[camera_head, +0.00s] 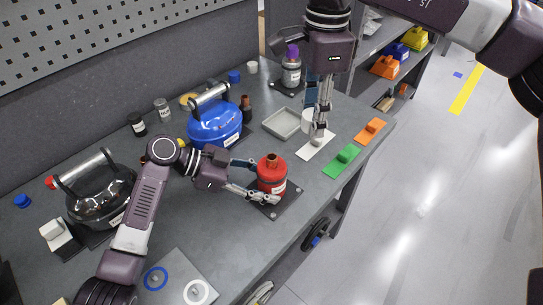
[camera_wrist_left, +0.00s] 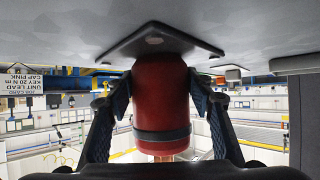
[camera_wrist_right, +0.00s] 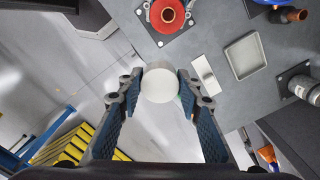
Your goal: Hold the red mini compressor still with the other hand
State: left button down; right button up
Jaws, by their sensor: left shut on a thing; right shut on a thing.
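The red mini compressor (camera_head: 271,174) stands upright on a dark base plate (camera_head: 286,203) near the bench's front edge, its copper-coloured neck upward. My left gripper (camera_head: 265,183) is shut on its body from the left. In the left wrist view, the fingers press both sides of the red body (camera_wrist_left: 161,95), which appears inverted there. My right gripper (camera_head: 316,128) is over the bench, to the right of and behind the compressor, pointing down. In the right wrist view, it is shut on a white round piece (camera_wrist_right: 159,86). The fingers partly hide that piece in the head view.
A grey tray (camera_head: 281,123) and a blue compressor (camera_head: 213,124) stand behind. White, green (camera_head: 341,162) and orange (camera_head: 369,131) plates lie along the right edge. A black compressor (camera_head: 100,194) stands left. The bench between it and my left arm is mostly clear.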

pick_arm(q)
jog(key=c, duration=0.9)
grip_release()
jog(key=shift+o, duration=0.2)
jog(key=v, duration=0.7)
jog(key=shift+a+r, duration=0.15)
jog(key=shift+a, duration=0.15)
